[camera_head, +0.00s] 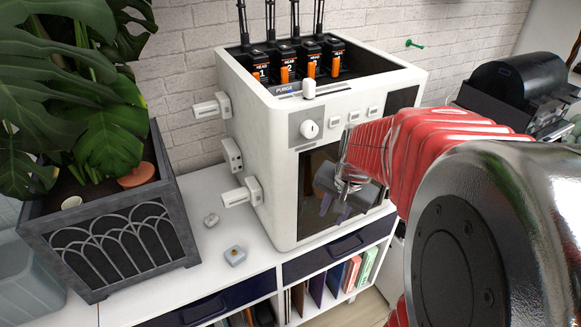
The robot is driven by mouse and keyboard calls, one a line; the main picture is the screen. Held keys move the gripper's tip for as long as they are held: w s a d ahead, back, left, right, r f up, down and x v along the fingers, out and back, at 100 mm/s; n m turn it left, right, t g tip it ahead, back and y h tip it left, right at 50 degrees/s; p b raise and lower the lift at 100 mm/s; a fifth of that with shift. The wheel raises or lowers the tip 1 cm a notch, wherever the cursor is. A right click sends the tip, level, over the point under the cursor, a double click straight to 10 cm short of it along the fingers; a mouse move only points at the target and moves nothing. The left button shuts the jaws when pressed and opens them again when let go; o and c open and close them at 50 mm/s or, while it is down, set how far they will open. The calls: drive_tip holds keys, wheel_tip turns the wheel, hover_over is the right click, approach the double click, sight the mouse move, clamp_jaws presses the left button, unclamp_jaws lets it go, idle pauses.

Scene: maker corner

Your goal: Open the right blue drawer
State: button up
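The right blue drawer (308,264) is a dark blue front under the white top, below the white machine. It has a dark recessed handle (347,244) and looks flush with the cabinet. A second blue drawer (240,293) is to its left, partly cut off by the bottom edge. My red arm comes in from the right. My gripper (345,182) is at its metallic end, in front of the machine's dark window, above the right drawer and apart from it. Its fingers are small and hard to separate from the window behind, so their opening cannot be told.
The white machine (258,170) stands on the white top (190,245), directly above the right drawer. A planter (120,245) with a large plant is at left. Two small blocks lie between them. Books (352,272) fill the shelf under the drawer. Dark equipment (520,85) stands at right.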

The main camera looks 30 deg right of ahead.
sight(352, 249)
drive_tip(key=s+d+f+m, duration=0.1)
drive_tip(key=d+f+m, duration=0.5)
drive_tip(key=d+f, duration=0.3)
drive_tip(key=shift+s+d+f+g, duration=0.25)
drive_tip(key=shift+d+g, duration=0.15)
drive_tip(key=shift+d, duration=0.75)
drive_tip(key=shift+w+f, duration=0.45)
drive_tip(key=shift+f, duration=1.8)
drive_tip(key=shift+w+f, duration=0.45)
drive_tip(key=shift+f, duration=1.85)
drive_tip(key=shift+w+f, duration=0.45)
drive_tip(key=shift+f, duration=1.8)
drive_tip(key=shift+c, duration=0.6)
clamp_jaws()
